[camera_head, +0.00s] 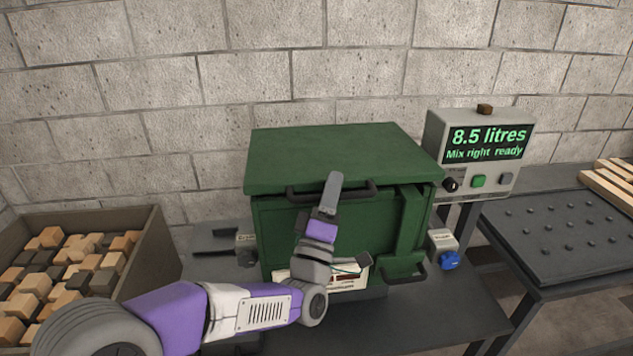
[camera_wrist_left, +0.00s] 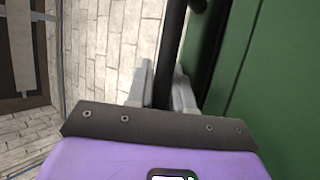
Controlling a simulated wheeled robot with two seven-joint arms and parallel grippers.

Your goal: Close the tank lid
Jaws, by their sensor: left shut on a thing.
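The green tank (camera_head: 330,235) stands on a dark table against the wall. Its green lid (camera_head: 335,150) lies over the top and looks level, with a dark bar handle (camera_head: 365,192) along the front edge. I cannot tell whether the lid sits fully flush. My left gripper (camera_head: 333,190) is at the front of the lid, shut on the handle. In the left wrist view the handle bar (camera_wrist_left: 170,60) passes between the two fingers (camera_wrist_left: 160,90), beside the green tank side. My right gripper is not in view.
A crate (camera_head: 160,235) of wooden and dark blocks stands at the left. A control box with a screen (camera_head: 487,143) reads "8.5 litres, Mix right ready". A blue knob (camera_head: 450,261) is at the tank's right. A dark studded table (camera_head: 560,235) is at the far right.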

